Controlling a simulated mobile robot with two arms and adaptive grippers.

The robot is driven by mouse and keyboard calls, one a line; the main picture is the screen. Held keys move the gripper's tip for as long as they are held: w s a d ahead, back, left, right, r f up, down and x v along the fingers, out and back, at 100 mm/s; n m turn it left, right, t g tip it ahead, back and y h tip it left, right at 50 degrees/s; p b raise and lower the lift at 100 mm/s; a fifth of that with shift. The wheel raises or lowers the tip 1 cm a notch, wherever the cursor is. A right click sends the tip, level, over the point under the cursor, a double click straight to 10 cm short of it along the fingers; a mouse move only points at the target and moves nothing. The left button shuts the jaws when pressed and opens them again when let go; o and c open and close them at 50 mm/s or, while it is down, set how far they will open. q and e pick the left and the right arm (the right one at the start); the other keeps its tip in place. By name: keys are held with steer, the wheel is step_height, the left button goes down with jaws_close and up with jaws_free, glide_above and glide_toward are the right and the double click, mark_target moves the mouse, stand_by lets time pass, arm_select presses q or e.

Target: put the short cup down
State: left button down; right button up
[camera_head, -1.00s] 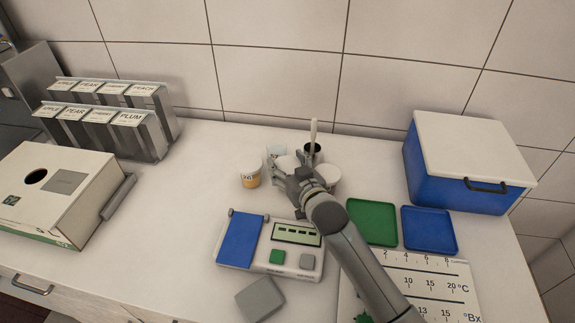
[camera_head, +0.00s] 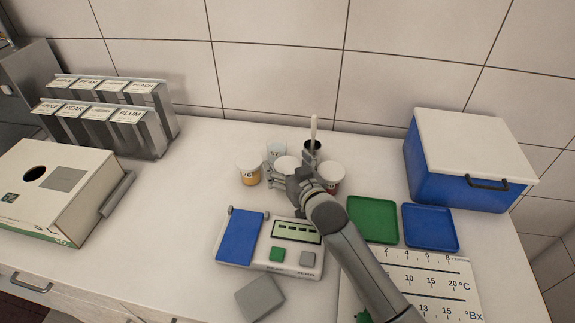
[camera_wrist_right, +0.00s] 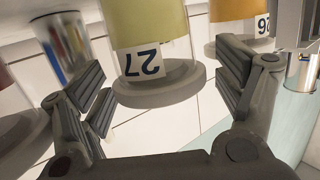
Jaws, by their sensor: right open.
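A yellow-green cup with the label 27 (camera_wrist_right: 148,55) stands between the spread fingers of my right gripper (camera_wrist_right: 165,95) in the right wrist view, with a gap on both sides. In the head view my right gripper (camera_head: 297,183) is just in front of a white-topped cup (camera_head: 288,164), which appears to be the same one. An orange cup labelled 26 (camera_head: 250,174) stands to its left; it also shows in the right wrist view (camera_wrist_right: 236,12). A dark red cup (camera_head: 331,175) stands to its right. Which cup is the short one I cannot tell. My left gripper is out of view.
A pale cup (camera_head: 276,151) and a dark holder with a white stick (camera_head: 312,147) stand behind. A device with a display (camera_head: 270,243) lies in front. Green (camera_head: 372,219) and blue (camera_head: 430,228) trays and a blue cooler box (camera_head: 467,160) are at right.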

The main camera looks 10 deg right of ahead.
step_height(320, 180, up, 10)
steer(key=shift+f, duration=0.1)
stand_by(0.5)
